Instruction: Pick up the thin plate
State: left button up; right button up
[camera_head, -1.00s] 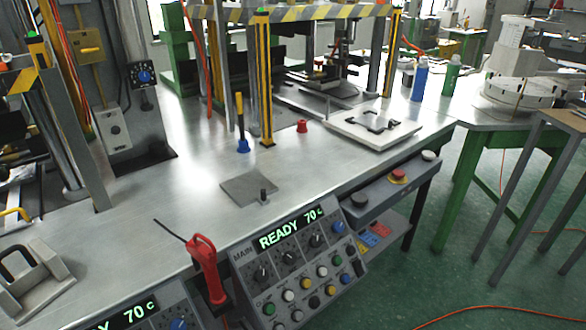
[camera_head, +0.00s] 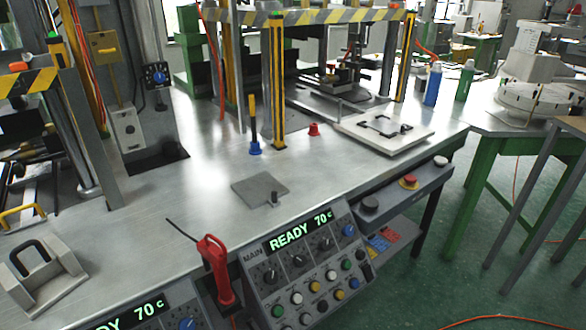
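A thin grey square plate (camera_head: 259,189) lies flat on the metal workbench (camera_head: 180,215), near its front edge and just behind the control panel. A small dark knob or peg (camera_head: 274,198) stands at its front right corner; I cannot tell whether it is joined to the plate. Neither of my grippers is in the head view, and nothing touches the plate from above.
A control panel reading READY 70 (camera_head: 300,255) and a red-handled tool (camera_head: 216,268) are at the front. A white mould plate (camera_head: 385,133) lies to the right. A yellow-black post (camera_head: 278,85) and a blue-based tool (camera_head: 254,148) stand behind. Bench around the plate is clear.

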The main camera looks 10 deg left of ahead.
aim_at(383, 125)
jog(key=z, duration=2)
jog(key=i, duration=1.75)
jog(key=u, duration=3.2)
